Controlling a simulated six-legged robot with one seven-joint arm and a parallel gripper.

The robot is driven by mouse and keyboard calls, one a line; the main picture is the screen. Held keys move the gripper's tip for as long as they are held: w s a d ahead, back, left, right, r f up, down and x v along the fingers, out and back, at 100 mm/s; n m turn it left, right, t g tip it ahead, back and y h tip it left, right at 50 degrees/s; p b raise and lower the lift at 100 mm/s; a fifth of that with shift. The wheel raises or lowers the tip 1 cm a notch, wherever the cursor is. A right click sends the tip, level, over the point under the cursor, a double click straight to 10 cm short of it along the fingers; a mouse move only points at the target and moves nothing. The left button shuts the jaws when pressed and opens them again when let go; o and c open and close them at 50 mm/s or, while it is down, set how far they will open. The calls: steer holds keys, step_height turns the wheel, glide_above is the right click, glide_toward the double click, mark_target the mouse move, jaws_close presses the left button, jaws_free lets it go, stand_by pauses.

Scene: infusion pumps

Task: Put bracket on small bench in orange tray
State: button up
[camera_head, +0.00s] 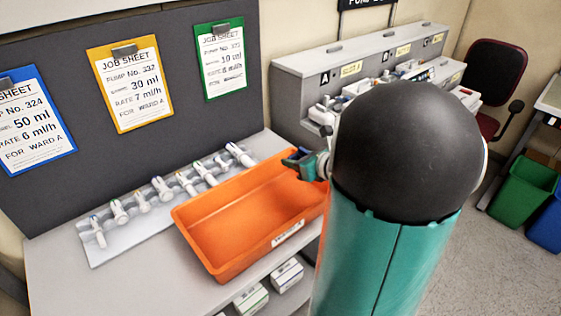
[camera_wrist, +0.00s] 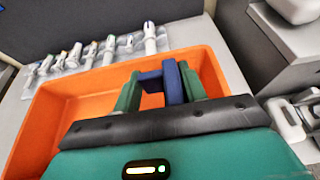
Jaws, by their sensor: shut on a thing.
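The orange tray (camera_head: 231,258) sits on a grey bench beside a row of syringes and looks empty in the part I can see. It also shows in the wrist view (camera_wrist: 58,108). My gripper (camera_wrist: 158,90) is shut on the blue bracket (camera_wrist: 173,82), with a green finger on either side of it. In the head view my gripper (camera_head: 303,163) is at the right end of the tray, and the bracket is mostly hidden there. In the wrist view the bracket appears over the tray's right part. I cannot tell its exact height above the tray floor.
A white rack (camera_head: 128,222) with several syringes lies behind the tray. Job sheets hang on the dark panel (camera_head: 60,170). A grey shelf unit (camera_head: 300,65) with pumps stands at the back right. Small boxes (camera_head: 287,275) lie on a shelf below the tray.

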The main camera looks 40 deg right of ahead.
steer(key=shift+w+d+f, duration=0.3)
steer(key=shift+w+f, duration=0.1)
steer(key=shift+f, duration=0.65)
steer(key=shift+w+d+f, duration=0.25)
steer(key=shift+w+f, duration=0.1)
steer(key=shift+f, duration=0.7)
steer(key=shift+w+d+f, duration=0.3)
steer(key=shift+w+f, duration=0.1)
steer(key=shift+f, duration=0.65)
steer(key=shift+f, duration=0.1)
steer(key=shift+f, duration=0.35)
steer(key=shift+f, duration=0.15)
steer(key=o, duration=1)
